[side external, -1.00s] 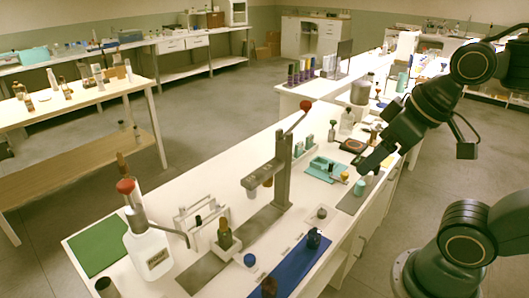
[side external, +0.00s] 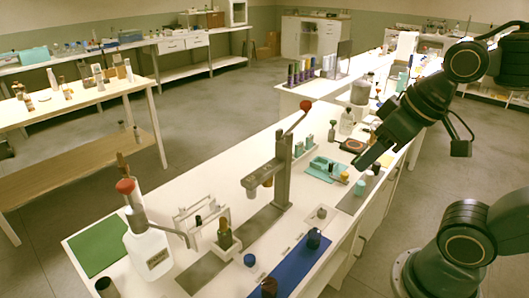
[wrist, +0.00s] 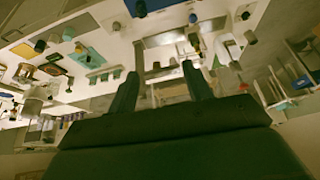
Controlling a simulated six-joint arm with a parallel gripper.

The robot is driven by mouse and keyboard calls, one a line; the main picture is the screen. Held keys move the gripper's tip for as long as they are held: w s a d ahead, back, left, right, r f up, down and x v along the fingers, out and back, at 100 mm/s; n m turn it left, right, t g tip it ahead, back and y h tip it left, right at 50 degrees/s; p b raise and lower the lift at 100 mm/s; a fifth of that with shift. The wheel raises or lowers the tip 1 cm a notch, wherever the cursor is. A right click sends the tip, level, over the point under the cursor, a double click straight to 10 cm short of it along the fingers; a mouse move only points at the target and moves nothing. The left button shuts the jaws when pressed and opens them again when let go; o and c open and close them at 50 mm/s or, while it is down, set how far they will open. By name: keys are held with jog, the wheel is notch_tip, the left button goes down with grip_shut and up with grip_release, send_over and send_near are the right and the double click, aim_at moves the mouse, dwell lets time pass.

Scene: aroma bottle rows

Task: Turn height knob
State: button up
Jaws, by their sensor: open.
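I cannot single out a height knob in either view. A grey press stand (side external: 283,170) with a red-tipped lever stands upright mid-bench, on a grey plate, in the side view. Any small knob on the press is too small to tell.
A teal tray (side external: 327,168) and small jars stand near my gripper. A dark bottle (side external: 224,234) sits near the front, left of a blue mat (side external: 290,272) holding dark bottles. A green mat (side external: 99,246) lies front left. The bench's right edge is close to my arm.

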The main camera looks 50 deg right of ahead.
jog(key=w+d+f+m+g, duration=0.1)
jog(key=w+d+f+m, duration=0.2)
jog(key=w+m, duration=0.3)
jog(key=m+g, duration=0.4)
jog(key=m, duration=1)
send_over(322, 211)
notch_tip(322, 211, down, 19)
jog(key=shift+f, duration=0.1)
jog(key=shift+f, duration=6.7)
jog(key=c, duration=1)
